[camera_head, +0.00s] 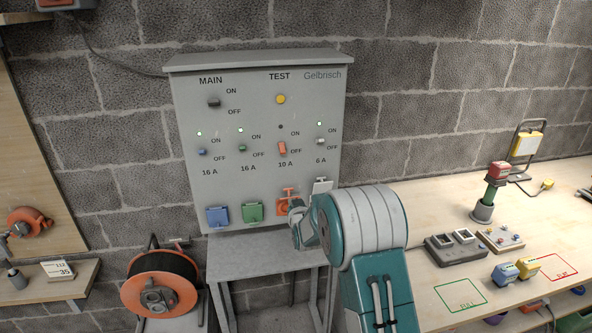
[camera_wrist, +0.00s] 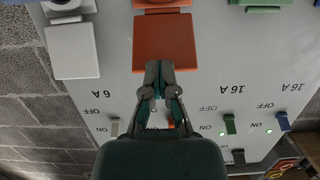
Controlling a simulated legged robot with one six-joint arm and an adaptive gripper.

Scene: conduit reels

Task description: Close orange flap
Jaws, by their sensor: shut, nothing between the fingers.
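The orange flap (camera_wrist: 165,42) stands open in the upside-down wrist view, with part of its orange socket at the top edge. In the head view the orange socket (camera_head: 282,208) is at the bottom of the grey panel, its flap (camera_head: 288,190) raised above it and partly behind my gripper. My gripper (camera_wrist: 164,66) is shut and empty, its fingertips at the flap's free edge. I cannot tell whether they touch it. In the head view my gripper (camera_head: 296,204) is in front of the socket's right side.
The grey socket's flap (camera_head: 322,185) is also open, beside the orange one. Switches (camera_head: 282,148) sit above on the panel. An orange reel (camera_head: 160,285) stands lower left; a workbench (camera_head: 420,290) is at right.

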